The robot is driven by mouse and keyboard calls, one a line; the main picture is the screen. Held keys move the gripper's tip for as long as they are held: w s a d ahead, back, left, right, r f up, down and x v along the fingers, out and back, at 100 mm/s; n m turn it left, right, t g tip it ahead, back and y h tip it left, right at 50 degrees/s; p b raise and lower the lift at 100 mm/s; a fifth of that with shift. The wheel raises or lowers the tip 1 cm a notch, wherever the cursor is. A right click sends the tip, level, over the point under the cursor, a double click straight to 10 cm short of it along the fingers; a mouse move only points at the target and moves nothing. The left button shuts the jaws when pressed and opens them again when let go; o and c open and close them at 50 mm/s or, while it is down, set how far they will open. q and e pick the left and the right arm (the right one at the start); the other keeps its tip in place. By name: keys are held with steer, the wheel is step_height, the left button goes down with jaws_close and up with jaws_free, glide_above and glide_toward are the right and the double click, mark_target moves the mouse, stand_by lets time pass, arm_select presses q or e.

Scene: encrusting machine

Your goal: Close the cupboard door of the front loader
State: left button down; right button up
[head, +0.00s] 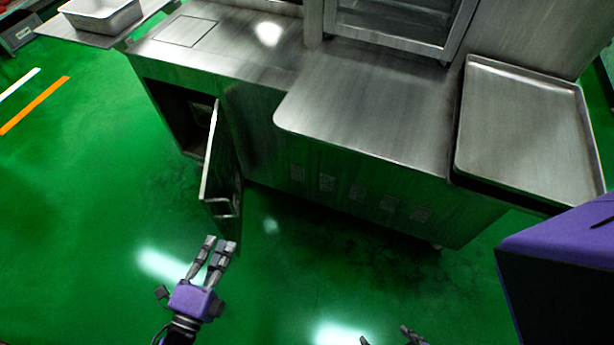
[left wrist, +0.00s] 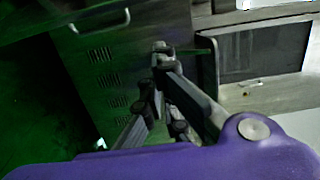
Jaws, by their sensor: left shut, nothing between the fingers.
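The cupboard door (head: 222,160) of the steel front loader stands open in the head view, swung out toward me from the dark cupboard opening (head: 183,115). A bar handle (head: 226,208) shows near its lower near end. My left gripper (head: 216,244) is shut and empty, just below the door's near end in the picture; whether it touches the door cannot be told. The left wrist view shows its fingers (left wrist: 163,65) close together, with a handle (left wrist: 100,20) beyond at the upper left. Only tips of my right gripper (head: 396,337) show at the bottom edge.
The steel counter (head: 360,100) overhangs the vented front panel (head: 350,190) right of the door. A shallow tray (head: 525,125) sits at the right. A pan (head: 100,14) stands on a shelf at the upper left. Green floor (head: 80,200) is clear left of the door.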

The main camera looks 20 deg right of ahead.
arm_select(q)
steer(key=w+d, duration=0.2)
steer(key=w, duration=0.7)
steer(key=shift+d, duration=0.25)
steer(key=shift+a, duration=0.15)
